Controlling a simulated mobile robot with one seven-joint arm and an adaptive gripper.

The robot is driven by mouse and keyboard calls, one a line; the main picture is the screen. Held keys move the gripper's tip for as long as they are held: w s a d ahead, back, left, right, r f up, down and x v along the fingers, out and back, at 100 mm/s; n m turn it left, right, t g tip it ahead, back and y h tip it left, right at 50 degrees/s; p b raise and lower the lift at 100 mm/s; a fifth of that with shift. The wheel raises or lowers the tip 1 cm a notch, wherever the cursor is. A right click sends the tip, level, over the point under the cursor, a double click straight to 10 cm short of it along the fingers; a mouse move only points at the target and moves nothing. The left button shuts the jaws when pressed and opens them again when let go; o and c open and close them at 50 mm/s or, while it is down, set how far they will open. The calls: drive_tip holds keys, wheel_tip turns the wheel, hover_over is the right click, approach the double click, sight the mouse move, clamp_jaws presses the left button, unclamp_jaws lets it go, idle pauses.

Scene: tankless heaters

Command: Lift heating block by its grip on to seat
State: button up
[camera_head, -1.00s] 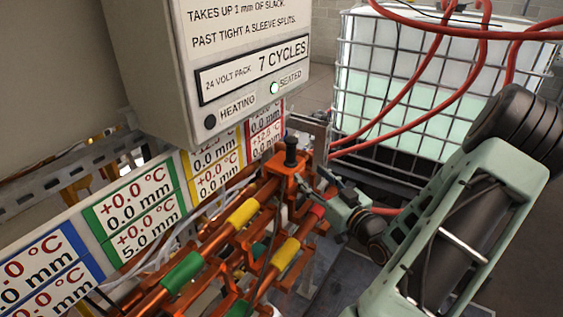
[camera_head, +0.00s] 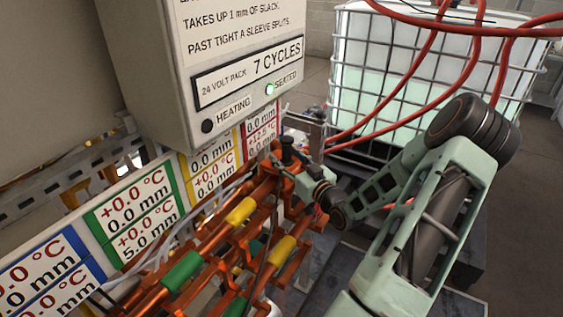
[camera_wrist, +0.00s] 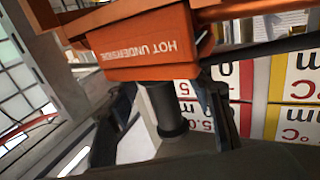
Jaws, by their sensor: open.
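The heating block is an orange body marked "HOT UNDERSIDE" in the wrist view (camera_wrist: 150,48). Its black cylindrical grip (camera_wrist: 165,112) shows between my two fingers. In the head view the orange block (camera_head: 268,168) is at the far end of the copper pipes, with the black grip (camera_head: 287,148) standing up from it. My gripper (camera_head: 293,168) is open and close beside the grip. In the wrist view my gripper (camera_wrist: 163,105) has one finger on each side of the grip, with gaps visible. I cannot tell which part is the seat.
A grey control box (camera_head: 235,60) hangs above, its SEATED lamp (camera_head: 270,89) green and HEATING lamp (camera_head: 208,126) dark. Orange pipework with yellow and green sleeves (camera_head: 182,271) runs below coloured label plates (camera_head: 130,218). A caged tank (camera_head: 400,90) and red hoses (camera_head: 445,70) stand behind.

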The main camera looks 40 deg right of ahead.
drive_tip(key=shift+s, duration=0.1)
drive_tip(key=c, duration=1.2)
drive_tip(key=shift+f, duration=0.1)
clamp_jaws()
